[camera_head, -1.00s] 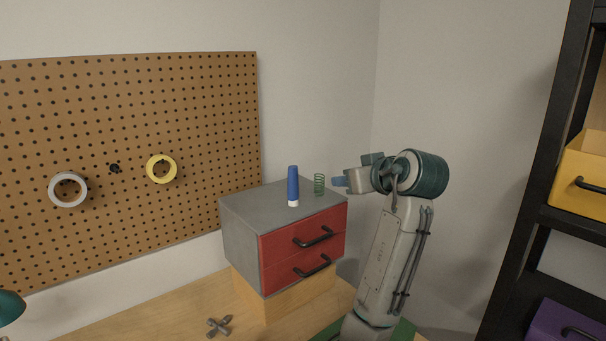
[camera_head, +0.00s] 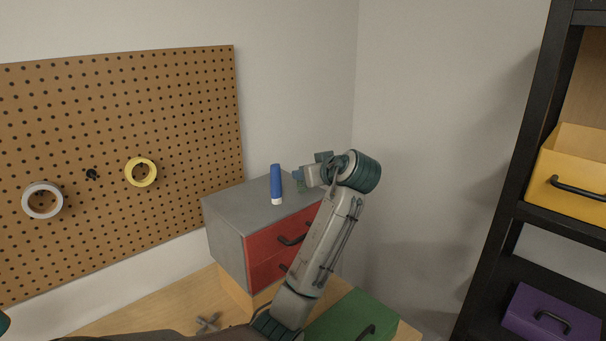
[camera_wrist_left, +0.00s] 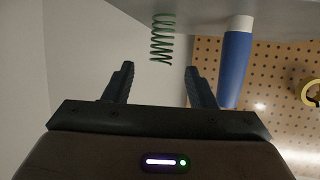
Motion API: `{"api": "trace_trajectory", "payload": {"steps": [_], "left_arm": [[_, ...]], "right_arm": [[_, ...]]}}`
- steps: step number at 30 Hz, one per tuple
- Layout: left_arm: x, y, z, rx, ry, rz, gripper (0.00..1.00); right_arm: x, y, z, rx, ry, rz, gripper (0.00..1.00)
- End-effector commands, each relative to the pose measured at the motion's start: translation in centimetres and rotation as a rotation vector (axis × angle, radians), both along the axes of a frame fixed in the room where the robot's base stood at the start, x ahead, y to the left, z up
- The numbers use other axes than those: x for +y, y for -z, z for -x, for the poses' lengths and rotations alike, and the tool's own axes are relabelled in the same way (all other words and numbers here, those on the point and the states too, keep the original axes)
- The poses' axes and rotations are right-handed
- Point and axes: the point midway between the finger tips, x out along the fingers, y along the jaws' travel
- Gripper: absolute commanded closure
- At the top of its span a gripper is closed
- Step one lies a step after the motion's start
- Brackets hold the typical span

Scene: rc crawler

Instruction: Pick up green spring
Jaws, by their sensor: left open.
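The green spring (camera_wrist_left: 161,40) shows in the left wrist view, upside down in that picture, standing on a grey surface. It lies just beyond and between the fingertips, apart from both. My left gripper (camera_wrist_left: 160,70) is open and empty. In the head view my left gripper (camera_head: 300,175) is at the right part of the grey cabinet's top (camera_head: 240,200), at the spring's place. The spring is mostly hidden there. My right gripper is not in view.
A blue tube with a white cap (camera_head: 276,184) stands close to the left of the gripper; it also shows in the wrist view (camera_wrist_left: 235,65). The cabinet has red drawers (camera_head: 268,243). A green box (camera_head: 345,315) is at lower right. A pegboard (camera_head: 190,150) holds tape rolls.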

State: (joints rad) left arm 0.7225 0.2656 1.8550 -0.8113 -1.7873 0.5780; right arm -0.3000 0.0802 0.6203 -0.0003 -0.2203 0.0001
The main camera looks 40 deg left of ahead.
Motion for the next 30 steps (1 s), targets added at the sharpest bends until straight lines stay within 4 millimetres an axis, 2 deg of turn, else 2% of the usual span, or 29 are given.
{"api": "trace_trajectory", "payload": {"steps": [3,11,12,19,30], "left_arm": [[1.28,0.3,-0.43,0.003,-0.002,-0.002,0.49],[1.58,0.73,-0.62,-0.001,0.001,0.0,0.49],[1.57,0.73,-0.62,0.0,0.001,0.0,0.51],[1.57,0.7,-0.61,0.0,0.001,0.0,0.96],[1.56,0.54,-0.63,-0.001,0.001,0.0,0.97]], "right_arm": [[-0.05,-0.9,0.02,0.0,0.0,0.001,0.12],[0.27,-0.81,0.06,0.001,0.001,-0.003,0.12],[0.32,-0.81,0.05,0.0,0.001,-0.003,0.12],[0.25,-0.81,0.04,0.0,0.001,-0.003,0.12],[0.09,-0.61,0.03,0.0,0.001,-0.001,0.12]]}}
